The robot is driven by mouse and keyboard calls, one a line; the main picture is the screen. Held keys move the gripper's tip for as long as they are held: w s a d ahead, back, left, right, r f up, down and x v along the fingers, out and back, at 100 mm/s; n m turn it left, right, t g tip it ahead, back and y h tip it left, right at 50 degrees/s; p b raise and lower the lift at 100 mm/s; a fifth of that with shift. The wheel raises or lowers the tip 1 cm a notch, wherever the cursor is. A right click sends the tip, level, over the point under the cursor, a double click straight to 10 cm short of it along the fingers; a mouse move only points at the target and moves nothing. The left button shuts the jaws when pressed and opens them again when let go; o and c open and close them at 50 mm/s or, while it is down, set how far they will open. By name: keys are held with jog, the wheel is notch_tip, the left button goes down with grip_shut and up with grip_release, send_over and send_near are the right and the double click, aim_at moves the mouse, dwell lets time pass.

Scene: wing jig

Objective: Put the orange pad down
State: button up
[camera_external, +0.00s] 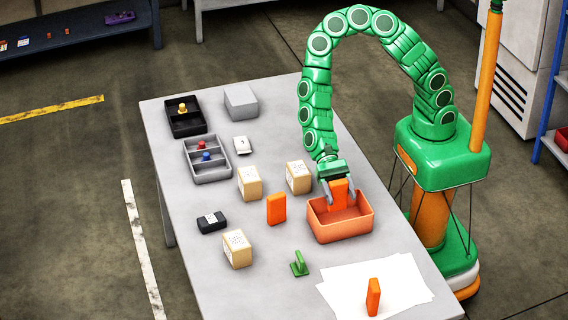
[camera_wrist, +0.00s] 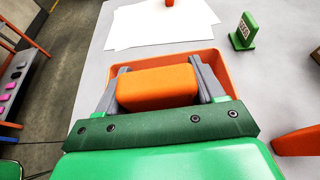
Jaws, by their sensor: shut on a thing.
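My gripper (camera_external: 339,190) is shut on an orange pad (camera_external: 340,192). In the external view the pad's lower part is inside the orange bin (camera_external: 349,229), below the rim line; I cannot tell whether it touches the bin floor. In the wrist view the held pad (camera_wrist: 158,88) lies between the two grey fingers of my gripper (camera_wrist: 158,86), with the bin rim (camera_wrist: 165,58) around it. A second orange pad (camera_external: 276,209) stands upright on the table left of the bin. A third orange pad (camera_external: 373,297) stands on white paper at the front.
White paper sheets (camera_external: 408,282) lie at the front right of the table (camera_external: 205,262). A green stand (camera_external: 299,264) is in front of the bin.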

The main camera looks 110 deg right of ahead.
aim_at(339, 202)
jog(key=shift+f, duration=1.9)
jog(key=shift+f, duration=0.1)
jog(key=o, duration=1.1)
jog(key=shift+c, duration=0.2)
jog(key=v, duration=1.2)
